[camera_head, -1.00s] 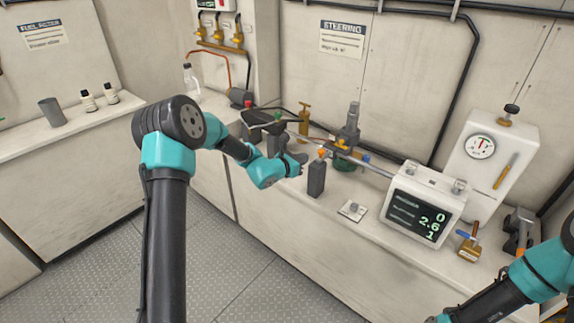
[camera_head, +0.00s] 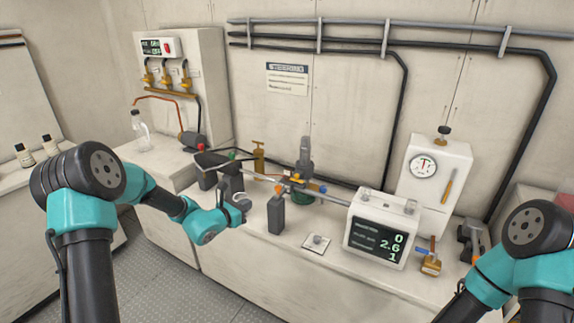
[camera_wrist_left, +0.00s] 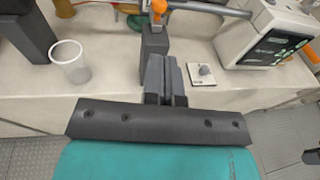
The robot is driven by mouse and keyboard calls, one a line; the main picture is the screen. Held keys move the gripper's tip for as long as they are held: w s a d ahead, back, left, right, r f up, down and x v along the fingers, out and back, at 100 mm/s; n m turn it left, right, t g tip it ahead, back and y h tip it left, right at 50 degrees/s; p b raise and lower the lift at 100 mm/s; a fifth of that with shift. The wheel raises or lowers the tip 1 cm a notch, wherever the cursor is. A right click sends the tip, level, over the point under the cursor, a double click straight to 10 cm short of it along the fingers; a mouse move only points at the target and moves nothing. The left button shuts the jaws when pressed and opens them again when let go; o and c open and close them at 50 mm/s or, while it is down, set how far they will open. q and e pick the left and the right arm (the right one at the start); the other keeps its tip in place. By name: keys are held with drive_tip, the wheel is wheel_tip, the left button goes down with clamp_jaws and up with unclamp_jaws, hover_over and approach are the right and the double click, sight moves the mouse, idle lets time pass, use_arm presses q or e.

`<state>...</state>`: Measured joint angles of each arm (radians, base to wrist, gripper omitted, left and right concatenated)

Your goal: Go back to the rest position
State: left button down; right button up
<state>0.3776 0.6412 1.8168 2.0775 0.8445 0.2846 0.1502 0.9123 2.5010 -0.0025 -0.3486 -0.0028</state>
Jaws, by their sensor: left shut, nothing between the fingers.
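My left gripper (camera_head: 241,206) is at the end of the teal and black left arm, over the front of the bench. In the left wrist view its two dark fingers (camera_wrist_left: 165,80) are together with nothing between them. I cannot tell the exact gap. My right arm enters at the lower right of the head view; its gripper is outside the frame.
A clear cup (camera_wrist_left: 69,62) stands left of my left fingers. A white display unit (camera_head: 376,238), a small white plate with a knob (camera_head: 317,243) and a gauge box (camera_head: 432,175) are on the bench to the right. Floor (camera_head: 185,290) is clear.

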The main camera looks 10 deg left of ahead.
use_arm(q)
drive_tip(key=s+d+f+m+g+h, duration=0.1)
drive_tip(key=s+d+f+m+g, duration=0.35)
drive_tip(key=s+f, duration=0.35)
drive_tip(key=s+d+f+m+g, duration=0.3)
drive_tip(key=s+f+m+g, duration=0.15)
drive_tip(key=s+f, duration=0.3)
drive_tip(key=s+f+m+g+y, duration=0.2)
drive_tip(key=s+f+m, duration=0.4)
drive_tip(key=s+m, duration=0.2)
drive_tip(key=s+f+m+g+y, duration=0.2)
drive_tip(key=s+f+m, duration=0.4)
drive_tip(key=s+m, duration=0.3)
drive_tip(key=m, duration=0.3)
drive_tip(key=shift+s+d+f+g, duration=0.2)
drive_tip(key=shift+s+d+g, duration=0.1)
drive_tip(key=shift+g, duration=0.1)
